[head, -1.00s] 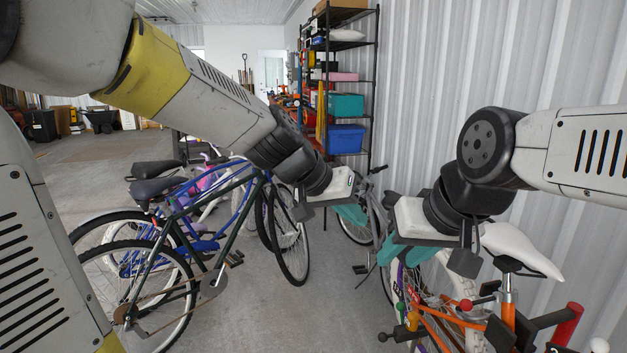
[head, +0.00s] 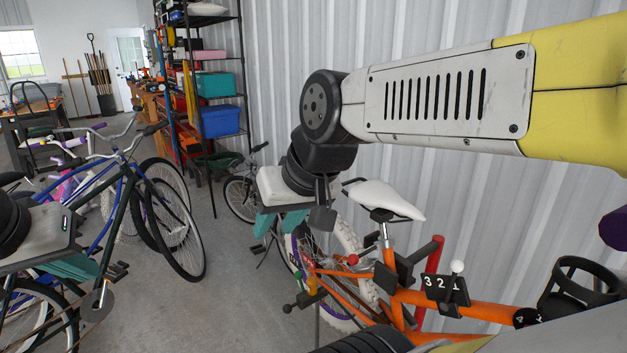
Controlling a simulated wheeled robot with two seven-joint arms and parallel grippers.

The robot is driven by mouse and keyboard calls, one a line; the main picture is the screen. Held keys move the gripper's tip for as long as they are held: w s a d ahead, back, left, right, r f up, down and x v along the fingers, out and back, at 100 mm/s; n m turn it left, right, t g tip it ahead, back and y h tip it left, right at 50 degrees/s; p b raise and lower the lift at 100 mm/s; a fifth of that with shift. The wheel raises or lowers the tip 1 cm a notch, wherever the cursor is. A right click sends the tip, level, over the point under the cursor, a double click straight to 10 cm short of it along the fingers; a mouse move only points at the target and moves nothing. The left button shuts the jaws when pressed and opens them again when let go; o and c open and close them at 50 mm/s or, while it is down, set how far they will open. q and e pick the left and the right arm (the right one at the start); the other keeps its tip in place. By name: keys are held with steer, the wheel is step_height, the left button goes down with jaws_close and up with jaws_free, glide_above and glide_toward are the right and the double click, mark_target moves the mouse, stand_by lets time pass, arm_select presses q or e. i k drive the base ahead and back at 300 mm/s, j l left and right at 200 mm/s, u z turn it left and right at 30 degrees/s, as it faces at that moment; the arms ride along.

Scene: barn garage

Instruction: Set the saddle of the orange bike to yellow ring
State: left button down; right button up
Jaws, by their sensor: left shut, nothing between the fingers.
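The orange bike (head: 350,295) stands at the lower right in the head view. Its white saddle (head: 385,199) sits on a seatpost above the orange frame, tilted in the picture. No yellow ring can be made out on the post. My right gripper (head: 280,222), with teal fingers apart, is left of the saddle, empty and pointing down over the rear wheel. It appears apart from the saddle. My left gripper (head: 75,268) is shut and empty at the left edge, in front of the other bikes and away from the orange bike.
Blue and dark green bikes (head: 120,185) stand left. A shelf (head: 241,70) stands behind. Floor between the bikes is clear.

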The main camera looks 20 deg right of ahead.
mark_target(376, 193)
steer(key=i+j+z, duration=0.1)
steer(key=i, duration=0.4)
steer(key=i+j+z, duration=0.1)
steer(key=i+j, duration=0.3)
steer(key=i+z, duration=0.1)
steer(key=z, duration=1.8)
steer(key=k+u, duration=0.1)
steer(key=k, duration=0.5)
